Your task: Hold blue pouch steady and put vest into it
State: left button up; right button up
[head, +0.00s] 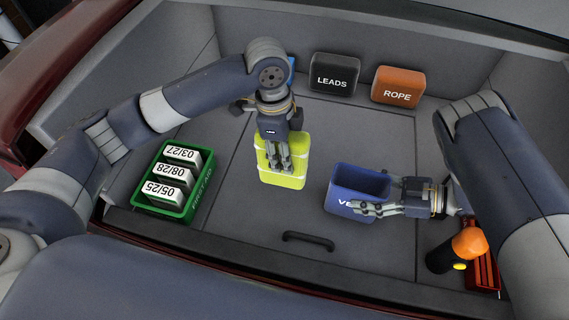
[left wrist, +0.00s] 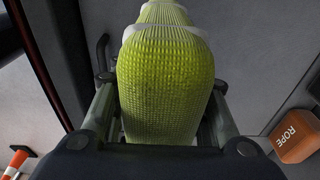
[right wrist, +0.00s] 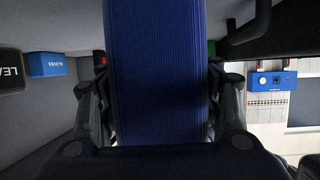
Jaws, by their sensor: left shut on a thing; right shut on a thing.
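The vest (head: 284,172) is a folded yellow-green bundle with pale bands, in the middle of the trunk in the head view. My left gripper (head: 277,165) is shut on it from above, and the vest (left wrist: 165,85) fills the space between the fingers in the left wrist view. The blue pouch (head: 352,199) stands upright to the right of the vest with its open top showing. My right gripper (head: 372,208) is shut on its right side; the pouch (right wrist: 158,75) also shows between the fingers in the right wrist view. The vest and pouch are apart.
A green first aid tray (head: 174,208) with several dated white packs is at the left. The black LEADS box (head: 334,73) and orange ROPE box (head: 397,86) stand at the back. An orange-headed torch (head: 468,243) and red tray (head: 484,270) are at the right. A floor handle (head: 308,240) lies in front.

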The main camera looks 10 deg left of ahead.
pick_arm(q)
jog(key=shift+r, duration=0.85)
jog(key=shift+r, duration=3.3)
jog(key=w+d+m, duration=0.1)
jog(key=d, duration=1.8)
jog(key=shift+f, duration=0.3)
jog(key=shift+f, duration=0.15)
